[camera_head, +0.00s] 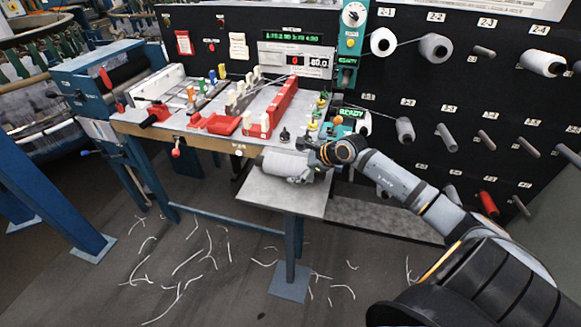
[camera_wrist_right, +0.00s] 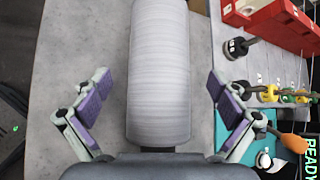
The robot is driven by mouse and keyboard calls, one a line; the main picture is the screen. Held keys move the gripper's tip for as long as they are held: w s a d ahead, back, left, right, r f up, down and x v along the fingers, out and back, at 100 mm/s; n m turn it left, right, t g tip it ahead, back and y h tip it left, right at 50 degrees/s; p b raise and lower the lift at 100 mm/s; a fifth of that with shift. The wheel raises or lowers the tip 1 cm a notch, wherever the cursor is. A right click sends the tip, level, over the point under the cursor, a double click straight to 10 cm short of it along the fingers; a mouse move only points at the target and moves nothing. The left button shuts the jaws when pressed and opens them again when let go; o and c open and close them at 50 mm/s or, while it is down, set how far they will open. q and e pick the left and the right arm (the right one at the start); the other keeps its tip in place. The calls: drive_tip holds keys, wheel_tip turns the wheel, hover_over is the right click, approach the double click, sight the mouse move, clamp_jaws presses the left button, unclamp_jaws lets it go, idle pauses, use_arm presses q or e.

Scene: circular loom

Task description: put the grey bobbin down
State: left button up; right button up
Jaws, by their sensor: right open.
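The grey bobbin (camera_head: 277,162) lies on its side on the small grey side table (camera_head: 262,190) in the head view. In the right wrist view the bobbin (camera_wrist_right: 158,65) runs from the top edge down between my fingers. My right gripper (camera_head: 303,172) is at the bobbin's right end. In the wrist view its two purple-padded fingers (camera_wrist_right: 160,82) are spread wide, with a visible gap on both sides of the bobbin. The bobbin's lower end is close to the gripper's palm; contact there cannot be told. My left gripper is not in view.
The workbench (camera_head: 215,132) with red trays and small coloured parts stands right behind the side table. A black peg wall (camera_head: 450,90) with several bobbins is at the right. Several pale thread scraps (camera_head: 190,262) lie on the floor. Bare tabletop (camera_wrist_right: 65,60) shows left of the bobbin.

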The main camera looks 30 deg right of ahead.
sight(288, 165)
drive_tip(key=p+x, duration=0.1)
drive_tip(key=x, duration=0.3)
drive_tip(key=shift+w+a, duration=0.15)
drive_tip(key=shift+a, duration=0.05)
drive_tip(key=c, duration=1.4)
drive_tip(key=shift+r, duration=0.1)
drive_tip(key=shift+c, duration=1.2)
drive_tip(key=shift+r, duration=0.1)
